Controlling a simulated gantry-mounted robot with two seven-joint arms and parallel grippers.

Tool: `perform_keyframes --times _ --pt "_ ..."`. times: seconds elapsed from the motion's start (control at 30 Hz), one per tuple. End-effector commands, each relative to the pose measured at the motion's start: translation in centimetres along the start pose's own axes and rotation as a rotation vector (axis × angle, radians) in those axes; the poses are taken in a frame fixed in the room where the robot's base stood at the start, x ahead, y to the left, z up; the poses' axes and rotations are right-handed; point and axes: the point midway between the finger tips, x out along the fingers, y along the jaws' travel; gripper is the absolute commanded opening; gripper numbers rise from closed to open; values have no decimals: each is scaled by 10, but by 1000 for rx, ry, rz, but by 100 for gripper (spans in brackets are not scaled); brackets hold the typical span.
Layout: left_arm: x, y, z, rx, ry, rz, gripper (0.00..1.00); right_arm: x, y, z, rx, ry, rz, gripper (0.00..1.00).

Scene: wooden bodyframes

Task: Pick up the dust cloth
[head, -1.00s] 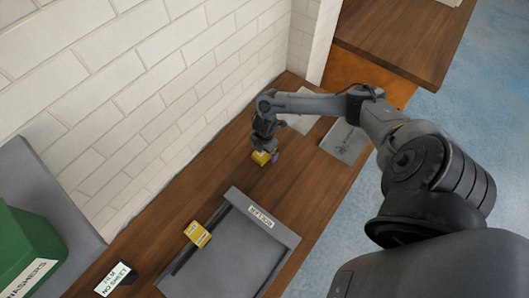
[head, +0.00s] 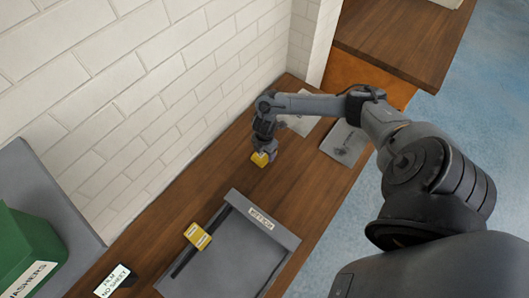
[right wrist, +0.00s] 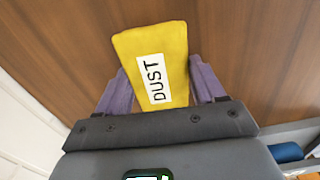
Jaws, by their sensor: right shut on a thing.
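The dust cloth (right wrist: 158,60) is a yellow folded cloth with a white label reading DUST. It sits between the purple fingers of my right gripper (right wrist: 160,88), which is shut on it. In the head view the cloth (head: 260,159) shows below my right gripper (head: 264,154), over the wooden bench near the white brick wall. I cannot tell whether the cloth still touches the bench. My left gripper is not in view.
A grey tray (head: 222,262) with a label stands on the bench (head: 205,178), with another yellow labelled item (head: 197,235) at its left edge. A green bin (head: 25,245) is at lower left, near a small sign (head: 113,280). Flat sheets (head: 343,143) lie beyond my right gripper.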

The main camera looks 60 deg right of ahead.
Motion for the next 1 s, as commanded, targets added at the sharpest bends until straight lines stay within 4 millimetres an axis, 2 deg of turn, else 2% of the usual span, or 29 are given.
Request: perform_keyframes --times 0.23,0.43,0.6,0.77,1.0 --pt "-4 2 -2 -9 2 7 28 -37 1 1 -3 -1 4 39" --pt "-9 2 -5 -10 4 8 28 -60 -43 20 -5 -6 -4 39" --pt "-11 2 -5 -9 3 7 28 -79 -71 32 -4 -6 -3 39" --pt "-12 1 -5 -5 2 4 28 -92 -90 39 -3 -3 -3 38" --pt "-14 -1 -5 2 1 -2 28 -101 -104 45 0 -1 -1 38"
